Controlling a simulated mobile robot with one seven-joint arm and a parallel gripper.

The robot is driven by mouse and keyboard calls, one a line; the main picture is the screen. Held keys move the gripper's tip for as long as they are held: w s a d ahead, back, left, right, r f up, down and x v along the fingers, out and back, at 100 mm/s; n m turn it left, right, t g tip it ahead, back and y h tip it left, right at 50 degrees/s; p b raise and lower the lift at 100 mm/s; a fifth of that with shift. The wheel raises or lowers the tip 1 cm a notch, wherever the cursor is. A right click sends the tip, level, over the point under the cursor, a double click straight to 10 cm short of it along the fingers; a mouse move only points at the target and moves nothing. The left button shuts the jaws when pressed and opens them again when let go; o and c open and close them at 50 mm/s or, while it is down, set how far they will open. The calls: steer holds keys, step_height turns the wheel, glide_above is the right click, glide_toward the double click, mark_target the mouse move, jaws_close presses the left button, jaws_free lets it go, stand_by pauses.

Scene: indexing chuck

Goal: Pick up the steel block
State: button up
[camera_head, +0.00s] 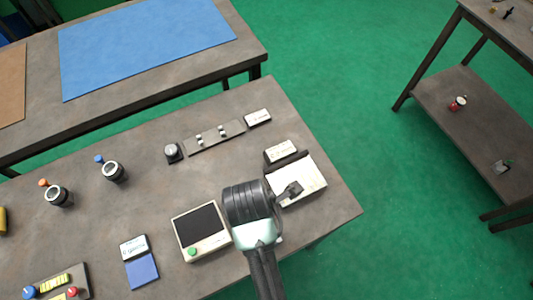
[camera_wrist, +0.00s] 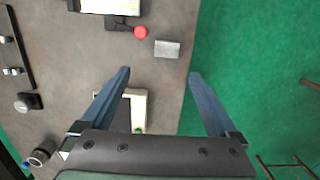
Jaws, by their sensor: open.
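The steel block (camera_wrist: 167,48) is a small light-grey block in the wrist view. It lies on the tabletop close to the table's edge, ahead of my fingers and roughly between their lines. My gripper (camera_wrist: 160,74) is open and empty, its two blue-grey fingers spread wide, apart from the block. In the head view my arm covers most of the block's place; a pale sliver beside the arm may be part of it. The fingers are hidden there.
A red ball knob (camera_wrist: 140,32) on a dark fixture (camera_head: 290,192) is close to the block, by a pale box (camera_head: 308,183). A screen panel (camera_head: 201,230) with a green button lies left of my arm. Beyond the table edge is green floor (camera_wrist: 245,80).

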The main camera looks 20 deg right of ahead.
steer(key=f, duration=0.5)
steer(key=d+f, duration=0.1)
steer(key=f, duration=0.1)
steer(key=shift+s+f, duration=0.15)
steer(key=shift+s, duration=0.05)
steer(key=shift+s+d+f, duration=0.1)
steer(key=shift+d+f, duration=0.1)
steer(key=shift+f, duration=0.7)
steer(key=shift+s+d+f, duration=0.15)
steer(key=shift+d+f, duration=0.05)
steer(key=shift+f, duration=0.65)
steer(key=shift+s+d+f, duration=0.1)
steer(key=shift+d+f, duration=0.1)
steer(key=shift+f, duration=0.7)
jaws_close()
